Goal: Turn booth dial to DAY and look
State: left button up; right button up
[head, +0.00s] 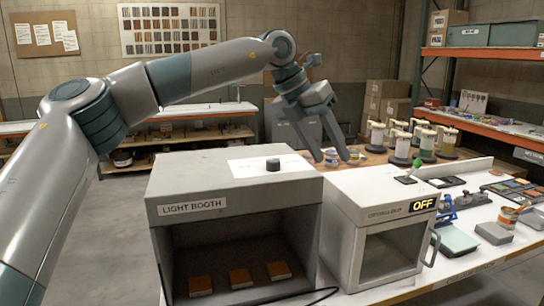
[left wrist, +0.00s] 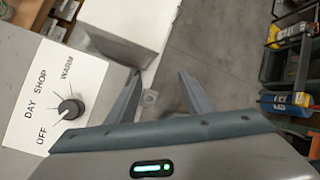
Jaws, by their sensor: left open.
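The light booth (head: 180,185) is a grey box with an open front and a dark inside. Its black dial (head: 273,164) stands on a white plate on the top. In the left wrist view the dial (left wrist: 70,107) is at the left, with OFF, DAY, SHOP and WARM printed around it. Its pale mark seems to face OFF. My left gripper (head: 333,160) is open and empty, up and to the right of the dial, apart from it. It also shows in the left wrist view (left wrist: 159,74). My right gripper is in neither view.
Three orange-brown samples (head: 240,277) lie inside the booth. A white cabinet (head: 345,205) with an OFF display stands close on its right. Cans, dispensers and trays fill the bench (head: 470,250) further right. The floor behind the booth is largely clear.

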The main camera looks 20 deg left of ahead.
pick_arm(q)
jog(key=s+a+r+n+y, duration=0.1)
jog(key=a+r+y, duration=0.1)
jog(key=a+r, duration=0.3)
jog(key=a+r+n+t+y, duration=0.1)
jog(key=a+r+y, duration=0.1)
jog(key=a+r, duration=0.4)
jog(key=a, duration=0.4)
jog(key=shift+s+a+r+n, duration=0.2)
jog(key=shift+s+r+n, duration=0.05)
jog(key=shift+s+n, duration=0.15)
jog(key=shift+f, duration=0.1)
jog(key=p, duration=0.5)
send_near(273, 160)
jog(key=x, duration=0.6)
jog(key=shift+f, duration=0.25)
jog(key=shift+x, duration=0.95)
jog(key=shift+t, duration=0.3)
jog(key=c, duration=1)
